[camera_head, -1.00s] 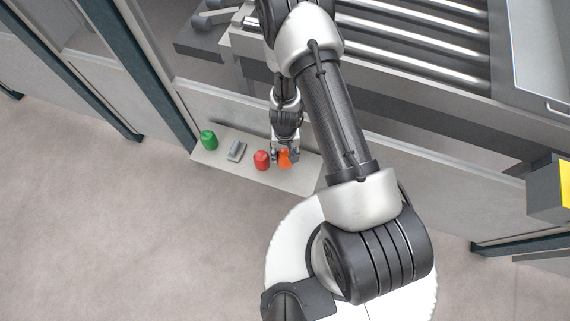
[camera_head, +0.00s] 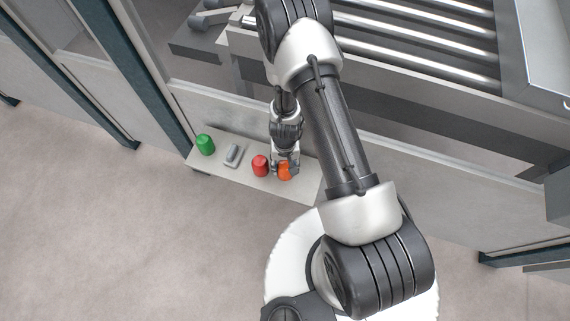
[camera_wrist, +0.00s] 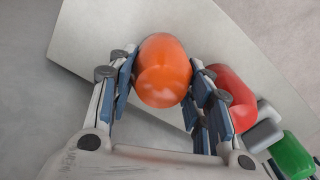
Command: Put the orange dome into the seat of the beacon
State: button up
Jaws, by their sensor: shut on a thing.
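The orange dome (camera_head: 285,171) is held between the fingers of my gripper (camera_head: 284,167), over the right part of the light shelf. In the wrist view the orange dome (camera_wrist: 164,71) sits between the blue-padded fingertips of my gripper (camera_wrist: 160,85), with a finger on each side. I cannot tell whether the dome is clear of the shelf surface. I cannot make out the beacon or its seat in either view.
A red dome (camera_head: 260,165) stands close to the left of the orange one. Further left on the shelf (camera_head: 222,172) are a grey part (camera_head: 232,154) and a green dome (camera_head: 205,144). A machine with rollers (camera_head: 415,45) stands behind the shelf.

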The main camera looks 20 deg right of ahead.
jog(key=o, duration=1)
jog(key=shift+o, duration=0.2)
